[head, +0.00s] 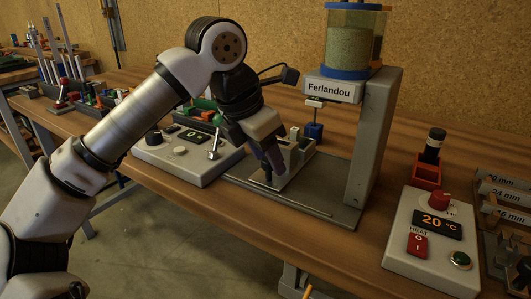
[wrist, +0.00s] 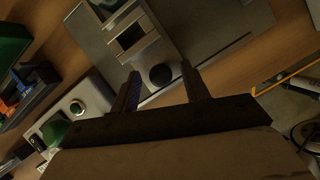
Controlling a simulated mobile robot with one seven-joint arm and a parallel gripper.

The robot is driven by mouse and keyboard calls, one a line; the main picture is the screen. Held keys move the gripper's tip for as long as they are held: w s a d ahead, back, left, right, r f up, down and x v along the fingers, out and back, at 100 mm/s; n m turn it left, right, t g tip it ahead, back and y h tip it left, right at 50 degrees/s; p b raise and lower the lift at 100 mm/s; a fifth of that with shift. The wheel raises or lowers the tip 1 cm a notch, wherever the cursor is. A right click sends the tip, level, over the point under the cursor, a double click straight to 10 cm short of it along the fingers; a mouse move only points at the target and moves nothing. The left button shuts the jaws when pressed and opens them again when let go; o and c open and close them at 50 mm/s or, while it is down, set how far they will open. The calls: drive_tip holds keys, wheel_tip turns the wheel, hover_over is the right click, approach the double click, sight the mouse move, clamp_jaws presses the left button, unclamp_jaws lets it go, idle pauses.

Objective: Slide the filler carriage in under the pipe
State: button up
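The filler carriage (head: 297,166) is a light grey block with square openings on a grey base plate (head: 325,208). It stands in front and to the left of the pipe (head: 314,103), the short spout below the hopper, not under it. In the wrist view the carriage (wrist: 146,42) shows a round black knob (wrist: 160,76) at its near end. My gripper (wrist: 161,84) is open, with one finger on each side of the knob in that view; I cannot tell whether either touches it. In the head view my gripper (head: 272,163) hides part of the carriage.
The hopper (head: 351,40) of granules sits on a grey column (head: 372,140) right of the carriage. A control box (head: 188,152) with a lever stands left, and a heater box (head: 432,240) stands right. A blue block (head: 314,130) is below the spout.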

drive_tip(key=p+v, duration=0.2)
drive_tip(key=v, duration=1.2)
drive_tip(key=shift+d, duration=0.15)
